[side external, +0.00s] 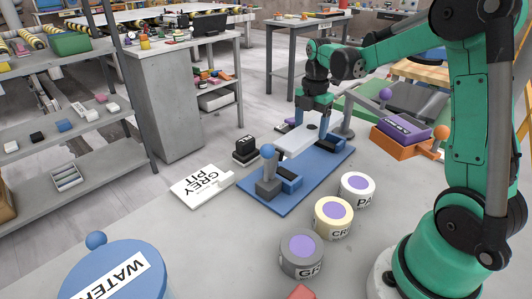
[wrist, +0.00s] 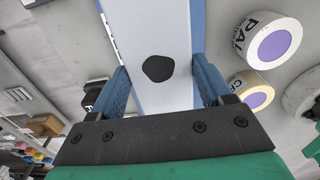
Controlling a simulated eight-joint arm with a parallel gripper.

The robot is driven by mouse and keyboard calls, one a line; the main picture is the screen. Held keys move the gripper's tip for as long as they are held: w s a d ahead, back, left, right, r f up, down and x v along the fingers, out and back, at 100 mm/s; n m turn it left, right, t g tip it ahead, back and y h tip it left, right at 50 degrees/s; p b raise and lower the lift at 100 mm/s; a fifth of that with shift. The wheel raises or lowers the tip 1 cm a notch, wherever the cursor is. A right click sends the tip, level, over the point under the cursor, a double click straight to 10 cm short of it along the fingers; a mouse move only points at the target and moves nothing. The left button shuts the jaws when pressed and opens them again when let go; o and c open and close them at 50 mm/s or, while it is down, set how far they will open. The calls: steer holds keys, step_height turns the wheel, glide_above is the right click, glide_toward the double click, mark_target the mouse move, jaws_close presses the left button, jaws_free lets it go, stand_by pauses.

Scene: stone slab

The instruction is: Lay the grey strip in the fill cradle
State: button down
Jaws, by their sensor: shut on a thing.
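A pale grey-white strip (side external: 296,143) with a dark round spot near one end lies over a blue fixture (side external: 318,178) on the slab, apparently the fill cradle. In the wrist view the strip (wrist: 160,25) runs away between my blue fingers. My gripper (side external: 312,117) is shut on the strip near its far end; in the wrist view my gripper (wrist: 163,80) has a finger along each long edge. A blue block (side external: 290,184) stands at the strip's near end. I cannot tell whether the strip rests on the fixture or hangs just above it.
A blue-ball lever (side external: 267,165) stands on the fixture's near end. A white GREY PIT plate (side external: 203,186) and a black block (side external: 246,149) lie left. Purple-topped tubs (side external: 333,217) line the right front. An orange tray (side external: 400,147) holds a purple block. A WATER drum (side external: 115,272) is front left.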

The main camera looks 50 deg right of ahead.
mark_target(310, 129)
steer(key=shift+f, duration=3.2)
steer(key=shift+f, duration=0.1)
jaws_free()
step_height(310, 129, up, 11)
steer(key=shift+r, duration=0.45)
steer(key=shift+a+r, duration=0.2)
steer(key=a+m+t, duration=0.1)
steer(key=a+m, duration=0.1)
steer(key=a, duration=0.1)
steer(key=s+a+r+m+t, duration=0.1)
steer(key=a+m, duration=0.2)
steer(key=s+a+m+t, duration=0.1)
steer(key=a+m, duration=0.2)
steer(key=shift+s+r+h, duration=0.15)
steer(key=shift+s+h, duration=0.05)
steer(key=shift+h, duration=0.2)
steer(key=s+a+f+m+t, duration=0.2)
steer(key=s+a+m+t, duration=0.2)
steer(key=a+m, duration=0.3)
steer(key=shift+f+m+y, duration=0.25)
steer(key=shift+m+y, duration=0.15)
steer(key=shift+m, duration=1.1)
